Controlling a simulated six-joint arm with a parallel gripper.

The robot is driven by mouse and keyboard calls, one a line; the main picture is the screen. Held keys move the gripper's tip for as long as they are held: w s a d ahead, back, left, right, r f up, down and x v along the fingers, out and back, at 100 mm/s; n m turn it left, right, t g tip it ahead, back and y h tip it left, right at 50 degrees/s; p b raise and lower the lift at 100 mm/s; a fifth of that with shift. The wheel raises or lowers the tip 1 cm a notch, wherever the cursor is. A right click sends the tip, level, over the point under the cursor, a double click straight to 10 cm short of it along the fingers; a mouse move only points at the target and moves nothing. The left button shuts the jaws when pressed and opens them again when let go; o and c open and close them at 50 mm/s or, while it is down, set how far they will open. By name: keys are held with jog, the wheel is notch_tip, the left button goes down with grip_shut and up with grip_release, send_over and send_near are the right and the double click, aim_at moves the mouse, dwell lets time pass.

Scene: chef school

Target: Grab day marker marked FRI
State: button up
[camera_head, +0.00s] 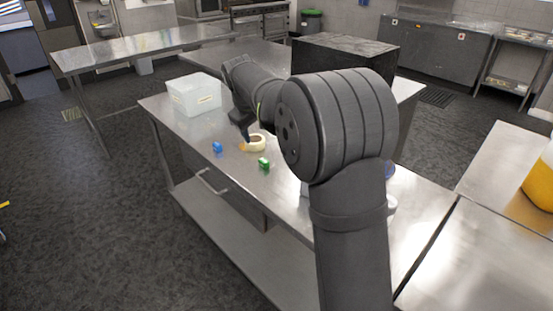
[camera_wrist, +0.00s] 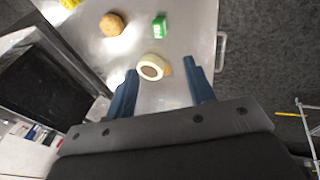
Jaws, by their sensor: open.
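A small green block-like marker (camera_head: 264,163) lies on the steel table; in the wrist view the green marker (camera_wrist: 159,27) shows white lettering too small to read. A small blue piece (camera_head: 217,147) lies to its left in the head view; I cannot read any marking on it, and the wrist view does not show it. My gripper (camera_wrist: 160,70) is open and empty above the table, its two fingers apart. In the head view my gripper is partly hidden by my arm. Which piece is marked FRI cannot be told.
A cream tape roll (camera_wrist: 151,67) lies between the fingers in the wrist view, below them, with an orange-brown bit beside it. A round brown item (camera_wrist: 111,24) lies near the green marker. A translucent white bin (camera_head: 194,96) stands at the table's far left. The steel table (camera_head: 190,128) has bare room near its front edge.

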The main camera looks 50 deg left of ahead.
jog(key=w+d+m+g+y, duration=0.2)
jog(key=w+d+g, duration=0.1)
jog(key=w+d, duration=0.15)
send_over(265, 162)
jog(key=d, duration=0.2)
notch_tip(265, 162, down, 11)
jog(key=shift+s+f, duration=0.1)
jog(key=shift+s, duration=0.05)
jog(key=shift+x, duration=2.7)
jog(key=shift+d, duration=0.1)
jog(key=c, duration=1.1)
